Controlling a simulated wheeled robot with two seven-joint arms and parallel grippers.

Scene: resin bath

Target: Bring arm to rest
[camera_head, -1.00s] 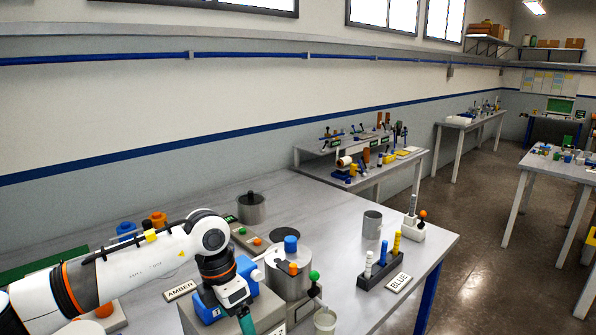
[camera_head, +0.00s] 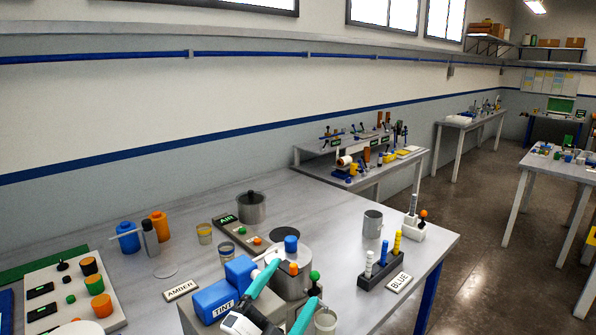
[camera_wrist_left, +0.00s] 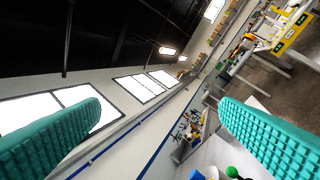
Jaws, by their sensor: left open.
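My left gripper (camera_head: 284,295) shows at the bottom middle of the head view, with two teal fingers spread apart and nothing between them. It is in front of the blue TINT box (camera_head: 215,300) and the grey metal pot (camera_head: 291,283) with the blue knob. In the left wrist view its two ribbed teal fingers are wide apart, with the ceiling, windows and wall beyond. Most of my left arm is out of the head view. My right gripper is not in view.
A dark rack (camera_head: 380,271) with blue, white and yellow rods stands to the right, near the BLUE label (camera_head: 398,283). A control panel (camera_head: 75,290) is at left, with blue and orange bottles (camera_head: 128,238) behind it.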

